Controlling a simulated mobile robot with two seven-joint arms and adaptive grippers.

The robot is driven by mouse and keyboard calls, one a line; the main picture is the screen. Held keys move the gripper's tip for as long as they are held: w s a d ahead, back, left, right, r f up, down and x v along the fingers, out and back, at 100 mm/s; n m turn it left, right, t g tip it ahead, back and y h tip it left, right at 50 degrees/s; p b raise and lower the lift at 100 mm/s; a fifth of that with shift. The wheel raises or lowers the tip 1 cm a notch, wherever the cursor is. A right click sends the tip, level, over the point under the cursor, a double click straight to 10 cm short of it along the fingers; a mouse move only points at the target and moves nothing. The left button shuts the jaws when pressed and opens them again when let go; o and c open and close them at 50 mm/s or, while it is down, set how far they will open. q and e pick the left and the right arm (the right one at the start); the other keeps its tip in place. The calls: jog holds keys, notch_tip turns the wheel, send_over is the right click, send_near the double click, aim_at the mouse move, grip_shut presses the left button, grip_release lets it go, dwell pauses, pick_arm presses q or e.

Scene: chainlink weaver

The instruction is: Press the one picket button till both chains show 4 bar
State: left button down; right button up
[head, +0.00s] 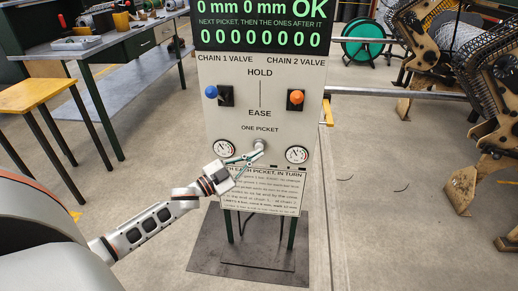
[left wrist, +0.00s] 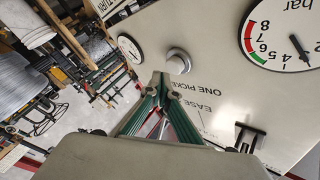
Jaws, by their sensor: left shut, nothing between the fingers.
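The one picket button (head: 259,144) is a round grey knob below the ONE PICKET label on the pale panel. It also shows in the left wrist view (left wrist: 178,62). My left gripper (head: 256,156) is shut and empty, its fingertips just below the button; in the left wrist view the tips (left wrist: 165,80) look slightly apart from it. The other gauge (head: 297,154) is too small to read. My right gripper is out of view.
The display (head: 262,22) shows 0 mm, 0 mm, OK and a row of zeros. A blue-knobbed valve lever (head: 211,92) and an orange-knobbed one (head: 297,97) sit above the button. An instruction plate (head: 262,192) is below. A yellow-topped table (head: 35,95) stands left.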

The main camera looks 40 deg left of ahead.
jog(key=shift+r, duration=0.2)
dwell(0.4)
pick_arm(q)
jog(key=shift+w+a, duration=0.1)
jog(key=shift+w+a, duration=0.15)
jog(key=shift+w, duration=0.15)
